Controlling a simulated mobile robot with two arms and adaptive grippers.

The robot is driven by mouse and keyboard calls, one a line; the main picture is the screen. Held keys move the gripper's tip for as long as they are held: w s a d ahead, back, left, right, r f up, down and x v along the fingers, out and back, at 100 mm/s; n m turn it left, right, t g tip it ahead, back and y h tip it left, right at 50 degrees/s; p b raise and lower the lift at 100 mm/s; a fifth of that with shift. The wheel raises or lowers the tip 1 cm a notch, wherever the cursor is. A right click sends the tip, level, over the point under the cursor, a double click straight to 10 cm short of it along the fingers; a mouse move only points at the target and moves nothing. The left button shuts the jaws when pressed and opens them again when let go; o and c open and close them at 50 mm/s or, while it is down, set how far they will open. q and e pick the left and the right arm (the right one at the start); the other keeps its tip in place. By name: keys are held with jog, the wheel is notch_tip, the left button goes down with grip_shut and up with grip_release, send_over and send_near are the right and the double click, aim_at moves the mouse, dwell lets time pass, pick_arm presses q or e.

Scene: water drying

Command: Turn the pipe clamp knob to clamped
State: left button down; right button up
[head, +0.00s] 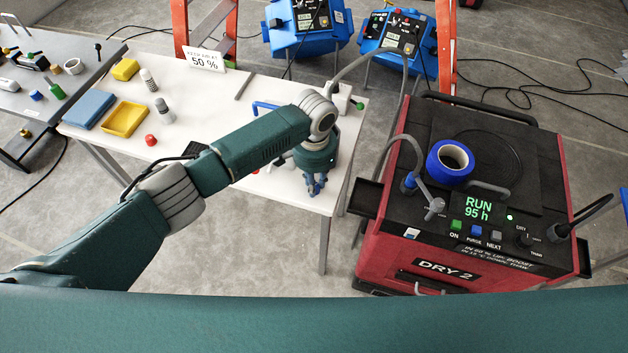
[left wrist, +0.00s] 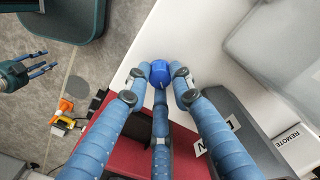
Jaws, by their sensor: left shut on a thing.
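The blue round knob (left wrist: 159,73) shows in the left wrist view between the tips of my left gripper. It has a small pale mark on its near side. My left gripper (head: 314,186) is over the right end of the white table in the head view; its blue fingers (left wrist: 160,82) close around the knob in the left wrist view. The knob and most of its clamp are hidden by my arm and hand in the head view. My right gripper (left wrist: 46,69) shows at the left of the left wrist view, with its fingers apart and empty.
The white table (head: 205,105) bears a yellow tray (head: 124,118), a blue block (head: 90,109) and small bottles. The red and black dryer (head: 465,200) stands to the right, with a blue tape roll (head: 450,161) on top. Ladder legs and blue machines stand behind.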

pick_arm(q)
jog(key=m, duration=0.2)
jog(key=shift+w+d+r+m, duration=0.15)
jog(key=shift+w+r+m, duration=0.05)
jog(key=shift+m, duration=0.2)
jog(key=m, duration=0.2)
jog(key=shift+m, duration=0.3)
jog(key=m, duration=0.4)
jog(key=shift+d+m, duration=0.1)
jog(key=shift+m, duration=0.2)
jog(key=c, duration=1.5)
grip_release()
jog(key=shift+s, duration=0.1)
jog(key=shift+f, duration=0.1)
